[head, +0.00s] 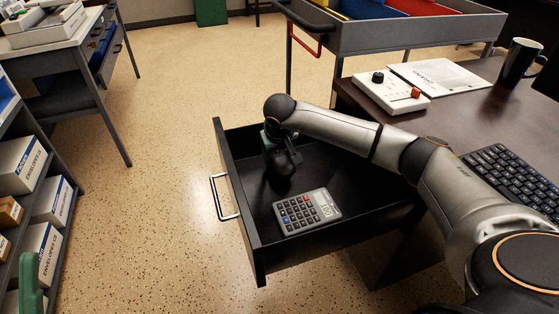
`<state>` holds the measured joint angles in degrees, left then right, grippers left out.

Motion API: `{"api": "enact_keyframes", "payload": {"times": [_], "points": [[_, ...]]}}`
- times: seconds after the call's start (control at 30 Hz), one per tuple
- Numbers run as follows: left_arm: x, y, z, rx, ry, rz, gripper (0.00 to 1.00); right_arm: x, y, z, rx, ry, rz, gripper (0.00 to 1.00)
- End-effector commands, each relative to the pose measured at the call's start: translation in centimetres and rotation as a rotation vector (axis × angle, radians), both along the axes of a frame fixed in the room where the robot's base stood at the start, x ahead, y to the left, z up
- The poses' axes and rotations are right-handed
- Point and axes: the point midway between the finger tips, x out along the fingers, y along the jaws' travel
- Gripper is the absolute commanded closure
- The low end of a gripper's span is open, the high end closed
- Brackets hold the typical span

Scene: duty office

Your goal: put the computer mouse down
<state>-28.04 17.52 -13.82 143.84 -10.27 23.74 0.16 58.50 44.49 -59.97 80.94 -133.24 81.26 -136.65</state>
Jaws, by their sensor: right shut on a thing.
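My right gripper (284,153) is over the open drawer, pointing down at its back left part. It is shut on the computer mouse (281,168), a dark rounded shape below the fingers. The mouse is inside the drawer's outline, but dark on dark, so I cannot tell whether it touches the drawer floor. The black drawer (240,207) is pulled out from the desk, its metal handle on the left. A grey calculator (307,211) lies in the drawer, in front of the mouse and a little right.
The desk (458,118) carries a keyboard (508,177), a white control box (390,95), a paper and a dark mug (519,62). A trolley (410,37) stands behind. Drawer floor right of the mouse is free.

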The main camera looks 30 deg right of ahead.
Motion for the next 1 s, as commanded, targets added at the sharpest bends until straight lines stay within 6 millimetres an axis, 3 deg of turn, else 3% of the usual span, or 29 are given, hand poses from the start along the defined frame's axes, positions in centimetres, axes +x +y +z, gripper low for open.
{"api": "enact_keyframes", "payload": {"times": [0.1,0.47,0.5,0.73,1.0], "points": [[0.05,-0.05,-0.76,-0.004,0.007,-0.007,0.50,-0.01,0.10,-1.69,0.002,0.001,0.002,0.90],[0.06,-0.05,-0.88,-0.006,0.009,-0.008,0.50,0.00,0.04,-1.97,0.001,0.000,0.000,0.90],[0.06,-0.06,-0.80,-0.006,0.009,-0.008,0.50,-0.01,0.04,-1.90,0.001,0.000,0.000,0.29],[0.06,-0.06,-0.78,-0.006,0.009,-0.008,0.50,-0.02,0.03,-1.89,0.001,0.001,0.000,0.03],[0.05,-0.07,-0.74,-0.006,0.008,-0.009,0.50,-0.02,0.08,-1.85,0.001,0.001,0.001,0.02]]}}
